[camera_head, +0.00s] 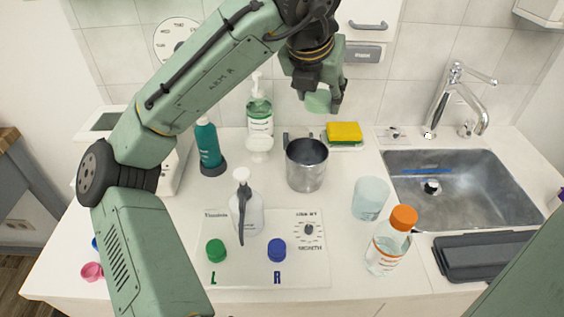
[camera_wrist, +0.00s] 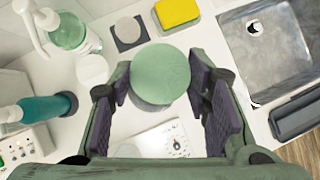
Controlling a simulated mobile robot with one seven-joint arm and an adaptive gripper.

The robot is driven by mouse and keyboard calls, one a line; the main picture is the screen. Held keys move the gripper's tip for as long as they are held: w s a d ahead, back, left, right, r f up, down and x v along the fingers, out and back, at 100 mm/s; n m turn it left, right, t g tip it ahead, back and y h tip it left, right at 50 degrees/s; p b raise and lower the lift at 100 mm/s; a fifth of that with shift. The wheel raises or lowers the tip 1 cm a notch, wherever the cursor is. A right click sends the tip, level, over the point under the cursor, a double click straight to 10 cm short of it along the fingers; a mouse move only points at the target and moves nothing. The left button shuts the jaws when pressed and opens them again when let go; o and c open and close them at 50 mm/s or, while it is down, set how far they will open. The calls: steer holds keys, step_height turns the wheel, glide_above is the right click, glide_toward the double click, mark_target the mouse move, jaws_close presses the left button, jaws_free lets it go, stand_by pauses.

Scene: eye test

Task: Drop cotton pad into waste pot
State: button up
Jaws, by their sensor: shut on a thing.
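A pale green round cotton pad (camera_wrist: 160,72) sits between the two fingers of my gripper (camera_wrist: 160,80) in the wrist view. My gripper is shut on it. In the head view the pad (camera_head: 318,102) hangs below my gripper (camera_head: 320,95), held above the counter. The waste pot appears to be the grey metal pot (camera_head: 306,172), standing upright on the counter. The pad is higher than the pot in the head picture and apart from it. In the wrist view the pad hides most of what lies below it, with only a grey edge showing.
A soap pump bottle (camera_head: 260,115), teal bottle (camera_head: 208,148) and yellow sponge (camera_head: 344,132) stand behind or left of the pot. A frosted cup (camera_head: 369,198), orange-capped bottle (camera_head: 389,242) and white pump bottle (camera_head: 246,212) stand in front. The sink (camera_head: 460,188) is right.

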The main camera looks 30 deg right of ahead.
step_height(320, 180, down, 6)
steer(key=b, duration=0.6)
steer(key=o, duration=1.1)
glide_toward(316, 114)
steer(key=shift+w+d+f, duration=0.25)
steer(key=shift+d+f, duration=0.1)
steer(key=shift+f, duration=0.15)
